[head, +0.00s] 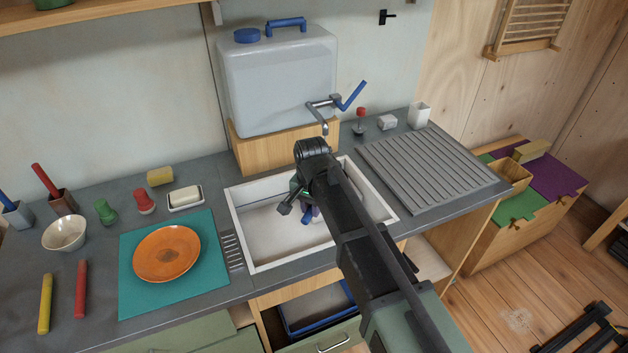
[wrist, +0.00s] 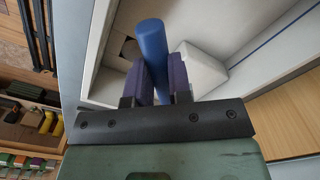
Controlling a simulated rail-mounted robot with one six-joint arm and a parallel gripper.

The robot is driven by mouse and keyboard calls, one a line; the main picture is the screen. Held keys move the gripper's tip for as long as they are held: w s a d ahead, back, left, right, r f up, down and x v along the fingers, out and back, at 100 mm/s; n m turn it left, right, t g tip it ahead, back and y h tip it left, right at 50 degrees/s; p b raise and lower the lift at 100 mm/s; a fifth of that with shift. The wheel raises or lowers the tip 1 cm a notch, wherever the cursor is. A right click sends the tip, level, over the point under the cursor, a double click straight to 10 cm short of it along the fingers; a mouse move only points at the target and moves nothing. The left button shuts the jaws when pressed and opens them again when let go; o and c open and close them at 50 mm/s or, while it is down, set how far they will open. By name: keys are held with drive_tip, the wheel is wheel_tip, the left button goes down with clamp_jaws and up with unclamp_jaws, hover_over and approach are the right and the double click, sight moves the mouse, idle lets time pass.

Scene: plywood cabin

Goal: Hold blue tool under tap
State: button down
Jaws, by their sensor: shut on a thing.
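My gripper (head: 309,213) is low inside the white sink (head: 245,243), and my arm hides part of the basin. In the wrist view my gripper (wrist: 160,85) is shut on the blue tool (wrist: 152,42), a smooth cylinder between the purple finger pads. The tool's end sticks out past the fingertips. The grey tap (head: 322,106), with a blue lever, hangs from the water tank above the sink's back edge. No water shows at its spout. Whether the tool is directly under the spout I cannot tell.
A ribbed drainboard (head: 425,165) lies right of the sink. An orange plate (head: 166,254) on a teal mat (head: 196,284) and a soap dish (head: 186,203) are to the left. The tank (head: 278,80) stands behind on a wooden block (head: 262,155). The sink walls surround my gripper.

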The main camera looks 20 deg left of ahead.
drive_tip(key=s+d+r+p, duration=0.1)
drive_tip(key=s+r+p, duration=0.2)
drive_tip(key=s, duration=0.1)
drive_tip(key=shift+s+d+r, duration=0.25)
drive_tip(key=shift+d+r, duration=0.05)
drive_tip(key=shift+r, duration=0.1)
drive_tip(key=shift+r+p, duration=0.15)
drive_tip(key=shift+p, duration=0.15)
